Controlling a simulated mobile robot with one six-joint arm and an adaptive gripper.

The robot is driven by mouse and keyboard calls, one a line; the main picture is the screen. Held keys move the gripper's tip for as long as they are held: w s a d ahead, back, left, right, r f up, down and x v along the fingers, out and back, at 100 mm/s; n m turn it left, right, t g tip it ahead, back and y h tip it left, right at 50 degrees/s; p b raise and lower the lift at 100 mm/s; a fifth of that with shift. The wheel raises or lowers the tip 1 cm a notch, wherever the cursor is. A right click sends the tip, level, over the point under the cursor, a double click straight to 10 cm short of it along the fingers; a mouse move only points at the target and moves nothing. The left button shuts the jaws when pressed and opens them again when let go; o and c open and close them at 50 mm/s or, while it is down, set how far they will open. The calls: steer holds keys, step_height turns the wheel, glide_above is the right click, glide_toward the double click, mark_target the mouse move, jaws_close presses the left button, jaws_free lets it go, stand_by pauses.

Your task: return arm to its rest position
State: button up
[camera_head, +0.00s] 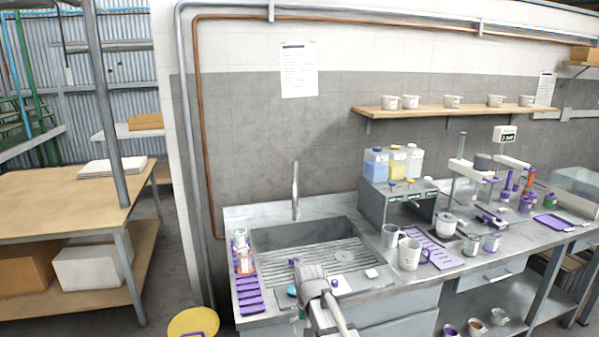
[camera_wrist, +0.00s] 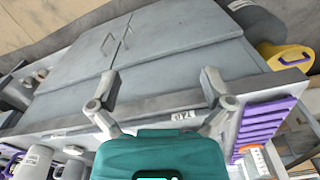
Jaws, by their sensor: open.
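My gripper (camera_wrist: 160,84) shows in the wrist view with its two grey fingers spread wide and nothing between them. Its teal body fills the bottom middle of that view. Beyond the fingers are the front edge of the sink counter and the grey cabinet doors (camera_wrist: 138,50) under it. In the head view my arm (camera_head: 325,300) reaches up from the bottom middle to the front edge of the sink counter. Only a small teal bit of the gripper (camera_head: 292,291) shows there, and its fingers are hidden or too small to tell.
The sink (camera_head: 310,240) lies just behind the arm. A purple rack (camera_head: 249,295) stands at its left, and it also shows in the wrist view (camera_wrist: 262,122). White mugs (camera_head: 410,254) stand at right. A yellow-lidded bin (camera_head: 193,323) is on the floor at left.

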steer(key=s+d, duration=1.1)
steer(key=d, duration=0.3)
steer(key=shift+s+d, duration=0.3)
